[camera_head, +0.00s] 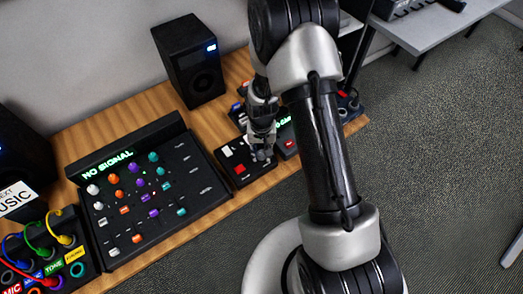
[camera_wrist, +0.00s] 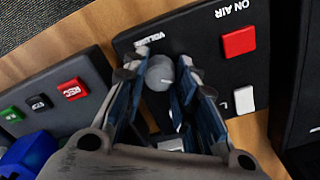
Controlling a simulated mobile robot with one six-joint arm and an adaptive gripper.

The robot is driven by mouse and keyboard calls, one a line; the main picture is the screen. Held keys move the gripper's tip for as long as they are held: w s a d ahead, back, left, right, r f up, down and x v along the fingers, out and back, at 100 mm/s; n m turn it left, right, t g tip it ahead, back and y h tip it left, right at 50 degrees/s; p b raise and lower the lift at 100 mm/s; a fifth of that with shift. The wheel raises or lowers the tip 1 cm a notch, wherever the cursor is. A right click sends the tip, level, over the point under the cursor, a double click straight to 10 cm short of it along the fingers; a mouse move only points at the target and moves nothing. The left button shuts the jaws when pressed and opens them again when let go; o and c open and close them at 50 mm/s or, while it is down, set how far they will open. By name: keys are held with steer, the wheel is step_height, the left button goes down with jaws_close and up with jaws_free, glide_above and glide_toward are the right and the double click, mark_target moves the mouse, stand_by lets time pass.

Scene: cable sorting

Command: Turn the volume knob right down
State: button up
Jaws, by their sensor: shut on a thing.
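The volume knob (camera_wrist: 159,78) is a grey round knob on a black panel (camera_wrist: 205,45), beside a "VOLUME" label in the wrist view. My gripper (camera_wrist: 160,73) has one finger on each side of the knob and is shut on it. In the head view my gripper (camera_head: 261,150) reaches down onto the right part of the same panel (camera_head: 226,172) and hides most of the knob there. The knob's pointer mark cannot be made out, so its setting is unclear.
The panel also carries a red button (camera_wrist: 239,41) under "ON AIR" and a white button (camera_wrist: 244,100). A second panel (camera_wrist: 50,95) with a red REC button lies close by. A mixing console (camera_head: 150,190) and speaker (camera_head: 188,60) stand left on the wooden table (camera_head: 125,115).

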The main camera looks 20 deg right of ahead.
mark_target(261, 153)
steer(key=n, duration=0.7)
stand_by(0.7)
steer(key=o, duration=1.1)
step_height(261, 153, up, 12)
stand_by(0.4)
